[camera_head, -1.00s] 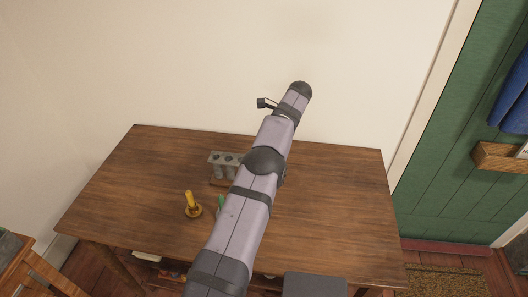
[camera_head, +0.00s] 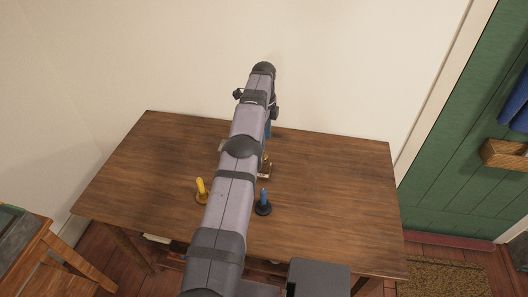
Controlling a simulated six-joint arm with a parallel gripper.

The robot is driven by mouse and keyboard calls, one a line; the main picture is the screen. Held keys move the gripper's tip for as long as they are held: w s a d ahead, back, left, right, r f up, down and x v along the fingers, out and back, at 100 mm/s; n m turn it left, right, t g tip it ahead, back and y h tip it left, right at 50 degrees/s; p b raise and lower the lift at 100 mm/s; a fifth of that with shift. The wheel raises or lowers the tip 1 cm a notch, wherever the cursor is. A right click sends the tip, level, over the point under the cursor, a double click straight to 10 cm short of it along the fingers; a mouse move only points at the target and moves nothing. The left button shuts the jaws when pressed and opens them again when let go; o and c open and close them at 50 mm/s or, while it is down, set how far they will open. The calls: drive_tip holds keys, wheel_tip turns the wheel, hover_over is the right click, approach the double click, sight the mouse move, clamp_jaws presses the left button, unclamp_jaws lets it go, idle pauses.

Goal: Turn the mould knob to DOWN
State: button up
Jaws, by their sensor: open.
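The grey mould block on its wooden base (camera_head: 265,172) stands near the middle of the table, mostly hidden behind my arm. Only its edges show on either side of the arm. No knob or DOWN mark can be made out on it. My arm reaches up the picture over the table. My gripper cannot be made out; it seems hidden behind the arm's far end. A small blue part shows just right of the arm near the back of the table, too small to identify.
A yellow candle-like piece (camera_head: 201,188) stands left of my arm, a blue one (camera_head: 263,200) just right of it. The wooden table (camera_head: 335,200) is clear on its right side. The wall rises behind it. A dark grey seat (camera_head: 318,278) is at the front edge.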

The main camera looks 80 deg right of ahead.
drive_tip(key=shift+f+p, duration=0.4)
drive_tip(key=shift+f, duration=3.05)
drive_tip(key=c, duration=1)
